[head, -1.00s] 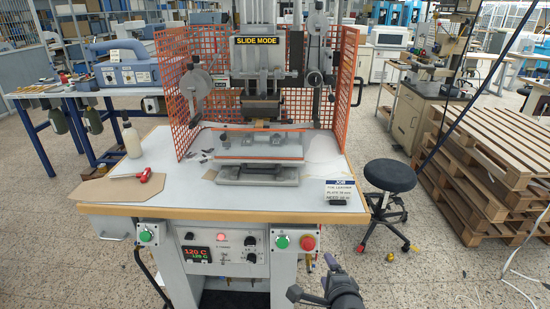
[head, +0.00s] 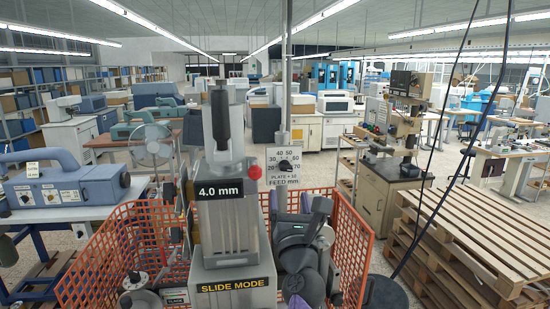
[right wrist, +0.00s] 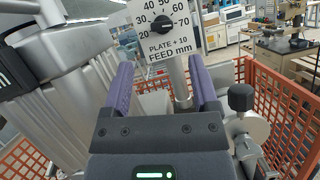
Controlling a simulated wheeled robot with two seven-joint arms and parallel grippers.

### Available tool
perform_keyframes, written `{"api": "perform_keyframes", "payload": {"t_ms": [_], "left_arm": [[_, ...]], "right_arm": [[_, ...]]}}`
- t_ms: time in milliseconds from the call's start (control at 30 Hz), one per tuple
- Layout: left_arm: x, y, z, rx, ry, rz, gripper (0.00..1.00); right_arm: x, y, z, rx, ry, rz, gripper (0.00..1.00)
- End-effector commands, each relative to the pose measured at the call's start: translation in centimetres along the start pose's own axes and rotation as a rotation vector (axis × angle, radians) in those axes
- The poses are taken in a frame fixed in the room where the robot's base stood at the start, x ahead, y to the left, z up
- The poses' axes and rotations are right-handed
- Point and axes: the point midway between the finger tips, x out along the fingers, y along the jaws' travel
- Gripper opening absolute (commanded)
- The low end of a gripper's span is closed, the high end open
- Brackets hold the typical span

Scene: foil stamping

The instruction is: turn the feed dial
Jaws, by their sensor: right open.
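The feed dial is a black knob (head: 284,166) on a white scale plate (head: 298,177) marked in tens and "PLATE + 10 FEED mm". The plate stands on a post behind the press head. The knob (right wrist: 161,24) shows near the top of the right wrist view; I cannot surely tell its pointer's setting. My right gripper (head: 299,204) is open and empty, below and in front of the dial. In the right wrist view its two purple fingers (right wrist: 160,65) stand apart, with the dial beyond their tips, not touching. My left gripper is not in view.
The press head (head: 228,215), labelled "4.0 mm" and "SLIDE MODE", stands close to the left of my right gripper. Orange mesh guards (head: 352,250) flank the press. Wooden pallets (head: 480,235) lie at the right. The space between the fingers and dial looks clear.

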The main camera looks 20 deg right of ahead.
Motion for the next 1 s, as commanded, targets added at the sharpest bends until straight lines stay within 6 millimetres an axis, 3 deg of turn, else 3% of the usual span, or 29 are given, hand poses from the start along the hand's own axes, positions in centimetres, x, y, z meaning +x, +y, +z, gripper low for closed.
{"api": "perform_keyframes", "payload": {"t_ms": [200, 300, 500, 733, 1000], "left_arm": [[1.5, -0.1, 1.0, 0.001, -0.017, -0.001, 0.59], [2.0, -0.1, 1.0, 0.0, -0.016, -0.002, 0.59], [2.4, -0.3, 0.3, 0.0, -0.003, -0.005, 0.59], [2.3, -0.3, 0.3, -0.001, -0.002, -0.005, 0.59], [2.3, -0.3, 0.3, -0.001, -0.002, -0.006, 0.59]], "right_arm": [[5.4, -0.1, -0.3, -0.003, -0.002, 0.002, 0.76], [7.0, 0.0, -0.3, -0.004, 0.0, 0.002, 0.76], [8.4, 0.0, -0.2, -0.005, 0.001, 0.001, 0.76], [8.5, 0.0, -0.1, -0.005, 0.002, 0.001, 0.76], [8.4, 0.0, -0.1, -0.005, 0.001, 0.001, 0.21]]}}
